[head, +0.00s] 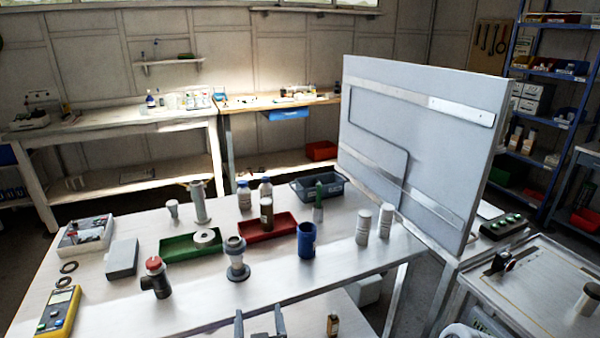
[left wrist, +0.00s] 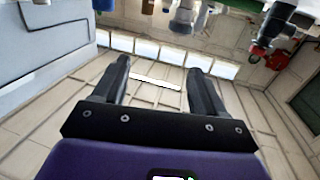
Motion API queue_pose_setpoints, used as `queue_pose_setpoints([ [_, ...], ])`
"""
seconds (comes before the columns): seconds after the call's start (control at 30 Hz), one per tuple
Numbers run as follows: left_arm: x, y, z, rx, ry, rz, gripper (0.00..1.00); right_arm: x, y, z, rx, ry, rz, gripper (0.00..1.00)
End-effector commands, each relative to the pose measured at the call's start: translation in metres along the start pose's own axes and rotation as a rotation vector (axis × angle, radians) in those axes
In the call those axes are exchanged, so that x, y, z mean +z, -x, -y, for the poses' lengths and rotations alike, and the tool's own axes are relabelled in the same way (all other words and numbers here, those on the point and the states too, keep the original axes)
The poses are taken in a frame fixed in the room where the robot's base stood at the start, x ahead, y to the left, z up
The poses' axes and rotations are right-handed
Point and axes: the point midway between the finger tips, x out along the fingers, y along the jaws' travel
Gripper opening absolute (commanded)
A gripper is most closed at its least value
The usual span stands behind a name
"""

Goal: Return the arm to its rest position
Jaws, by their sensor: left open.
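My left gripper (head: 260,320) shows at the bottom edge of the head view, in front of the near edge of the white bench (head: 200,310). Its two fingers point up, stand apart and hold nothing. In the left wrist view the two dark fingers of the gripper (left wrist: 158,68) are spread with an empty gap between them. Nothing touches the fingers. Most of the left arm is out of the head view. My right gripper is in neither view.
The bench holds a green tray (head: 175,250), a red tray (head: 258,236), a blue cup (head: 307,240), two white cylinders (head: 363,228) and a yellow meter (head: 58,312). A large grey panel (head: 430,130) stands at its right. A small dark bottle (head: 332,325) is near the gripper, lower right.

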Motion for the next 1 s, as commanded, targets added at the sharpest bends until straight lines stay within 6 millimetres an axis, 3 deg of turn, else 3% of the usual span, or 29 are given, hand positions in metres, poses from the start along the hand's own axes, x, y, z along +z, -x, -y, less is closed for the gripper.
queue_pose_setpoints([
  [0.27, 0.072, -0.026, -0.006, 0.099, -0.009, 0.249, 0.72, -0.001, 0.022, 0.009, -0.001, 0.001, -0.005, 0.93],
  [0.47, 0.155, -0.024, 0.002, 0.17, 0.026, 0.549, 0.72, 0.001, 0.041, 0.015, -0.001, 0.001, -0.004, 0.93],
  [0.57, 0.213, -0.002, 0.013, 0.202, 0.075, 0.788, 0.72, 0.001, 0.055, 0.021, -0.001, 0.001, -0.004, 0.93],
  [0.6, 0.237, 0.013, 0.019, 0.211, 0.104, 0.898, 0.72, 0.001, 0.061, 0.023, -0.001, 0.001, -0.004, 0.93],
  [0.7, 0.282, 0.058, 0.03, 0.228, 0.182, 1.151, 0.72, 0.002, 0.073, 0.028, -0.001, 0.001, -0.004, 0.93],
  [0.83, 0.315, 0.111, 0.039, 0.238, 0.268, 1.393, 0.72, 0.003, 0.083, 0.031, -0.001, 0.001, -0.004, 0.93],
  [1.0, 0.328, 0.145, 0.042, 0.245, 0.322, 1.537, 0.72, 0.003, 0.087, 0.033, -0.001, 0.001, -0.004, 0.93],
])
